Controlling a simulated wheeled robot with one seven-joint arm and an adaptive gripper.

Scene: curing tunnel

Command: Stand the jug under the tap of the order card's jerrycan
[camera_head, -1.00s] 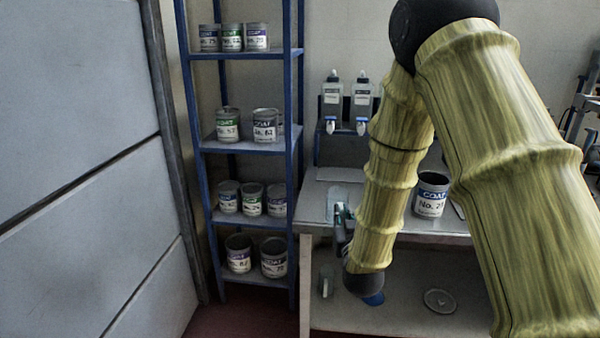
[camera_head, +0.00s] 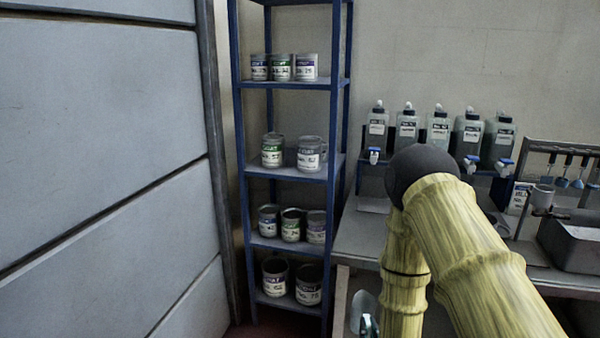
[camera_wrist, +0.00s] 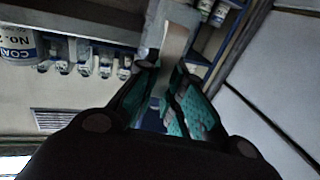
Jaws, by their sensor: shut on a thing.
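My gripper (camera_wrist: 166,88) is shut on the jug (camera_wrist: 172,30), a clear vessel with a pale strip, seen beyond the fingertips in the wrist view. In the head view the jug (camera_head: 361,308) shows at the bottom, beside the bench front, and my arm hides most of the gripper. Several jerrycans (camera_head: 438,128) with white labels and blue-handled taps stand in a row on a wall shelf. The jug is well below and apart from the taps. A white card or label (camera_head: 519,198) stands at the right; its writing is too small to read.
A blue rack (camera_head: 289,170) of paint tins stands left of the bench (camera_head: 365,232). A grey basin (camera_head: 580,245) and hanging tools (camera_head: 570,178) are at the right. A large tin (camera_wrist: 18,45) shows in the wrist view. My arm hides part of the bench.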

